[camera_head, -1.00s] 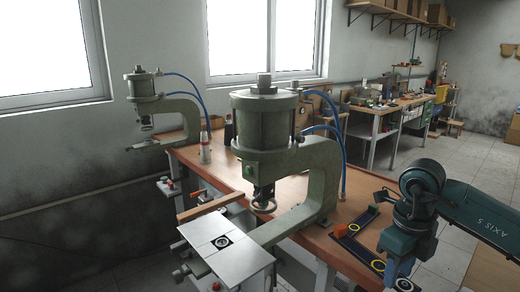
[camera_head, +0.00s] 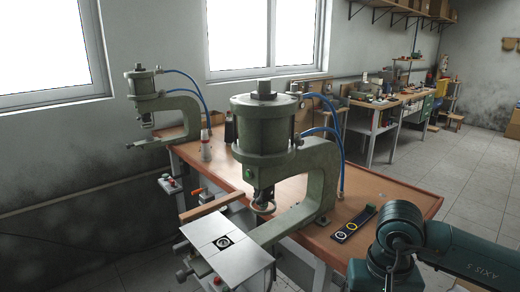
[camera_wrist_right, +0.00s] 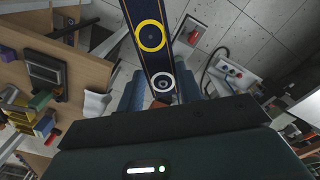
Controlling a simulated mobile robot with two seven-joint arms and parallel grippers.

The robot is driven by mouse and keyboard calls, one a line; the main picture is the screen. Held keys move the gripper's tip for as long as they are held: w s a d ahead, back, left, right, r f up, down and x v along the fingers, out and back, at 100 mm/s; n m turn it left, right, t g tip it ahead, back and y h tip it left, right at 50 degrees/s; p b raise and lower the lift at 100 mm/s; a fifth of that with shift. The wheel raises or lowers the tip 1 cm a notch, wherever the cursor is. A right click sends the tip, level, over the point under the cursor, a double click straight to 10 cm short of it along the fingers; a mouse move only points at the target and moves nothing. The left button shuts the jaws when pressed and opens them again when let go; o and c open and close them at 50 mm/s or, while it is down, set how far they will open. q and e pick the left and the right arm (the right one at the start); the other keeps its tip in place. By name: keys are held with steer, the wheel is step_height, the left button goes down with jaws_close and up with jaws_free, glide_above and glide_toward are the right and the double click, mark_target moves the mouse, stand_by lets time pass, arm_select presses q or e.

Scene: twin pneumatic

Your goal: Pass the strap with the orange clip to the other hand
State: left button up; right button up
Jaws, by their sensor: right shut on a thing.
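My right gripper (camera_wrist_right: 161,97) is shut on a dark strap (camera_wrist_right: 150,58) in the right wrist view. The strap has a yellow ring and a white ring, and runs up from the fingers and out of the top of the picture. A small brownish-orange piece (camera_wrist_right: 162,101) shows at its near end by the fingers; I cannot tell if it is the orange clip. In the head view my right arm is at the lower right, with its gripper and the held strap below the frame. My left gripper is not in view.
Another dark strap with rings (camera_head: 353,224) lies on the workbench (camera_head: 405,195) beside my right arm. A green pneumatic press (camera_head: 265,130) with a metal plate (camera_head: 225,245) stands at the bench's front. A second press (camera_head: 140,88) is behind it, left. Open floor lies to the right.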

steer(key=shift+s+a+n, duration=0.25)
steer(key=shift+s+n, duration=0.05)
steer(key=shift+n, duration=0.8)
steer(key=shift+a, duration=0.1)
